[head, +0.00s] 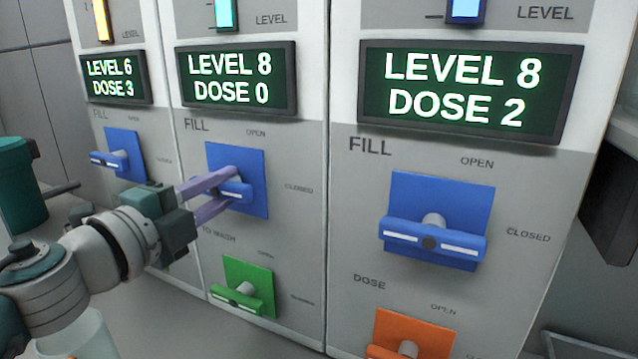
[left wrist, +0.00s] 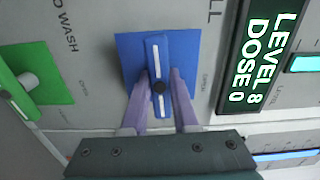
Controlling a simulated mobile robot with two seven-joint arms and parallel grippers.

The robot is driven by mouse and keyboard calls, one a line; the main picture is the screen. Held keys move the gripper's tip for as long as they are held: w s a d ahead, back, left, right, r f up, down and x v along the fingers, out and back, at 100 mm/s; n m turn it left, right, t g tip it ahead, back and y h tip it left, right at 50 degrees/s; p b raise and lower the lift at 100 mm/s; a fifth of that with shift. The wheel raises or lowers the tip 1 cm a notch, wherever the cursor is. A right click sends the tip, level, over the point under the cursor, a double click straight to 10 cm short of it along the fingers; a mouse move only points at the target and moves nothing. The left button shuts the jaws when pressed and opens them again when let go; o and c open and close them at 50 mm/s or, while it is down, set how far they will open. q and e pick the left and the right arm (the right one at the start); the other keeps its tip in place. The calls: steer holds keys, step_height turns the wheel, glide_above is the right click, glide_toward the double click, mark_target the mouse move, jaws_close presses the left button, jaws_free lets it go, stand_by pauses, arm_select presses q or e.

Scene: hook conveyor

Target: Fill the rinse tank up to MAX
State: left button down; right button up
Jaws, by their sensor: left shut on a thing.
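The middle panel carries a blue FILL valve with a bar handle (head: 237,196), which also shows in the left wrist view (left wrist: 157,55). The bar lies level, in line with the CLOSED mark rather than the OPEN mark above. My left gripper (head: 222,186) has its two purple fingers around this bar, shut on it; they also show in the left wrist view (left wrist: 159,88). The display (head: 238,79) above reads LEVEL 8, DOSE 0. A cyan level gauge (head: 223,12) is cut off at the top. No tank name or MAX mark is visible.
The right panel has a blue FILL handle (head: 460,247), level, and a display (head: 460,90) reading LEVEL 8, DOSE 2. The left display (head: 115,78) reads LEVEL 6, DOSE 3. A green TO WASH valve (head: 245,290) sits below my gripper; an orange DOSE valve (head: 412,332) is lower right.

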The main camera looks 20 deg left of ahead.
stand_by(0.3)
arm_select(q)
steer(key=c, duration=0.7)
jaws_free()
steer(key=shift+s, duration=0.15)
steer(key=s, duration=0.9)
steer(key=shift+s+a+b, duration=0.35)
steer(key=shift+a+b, duration=0.05)
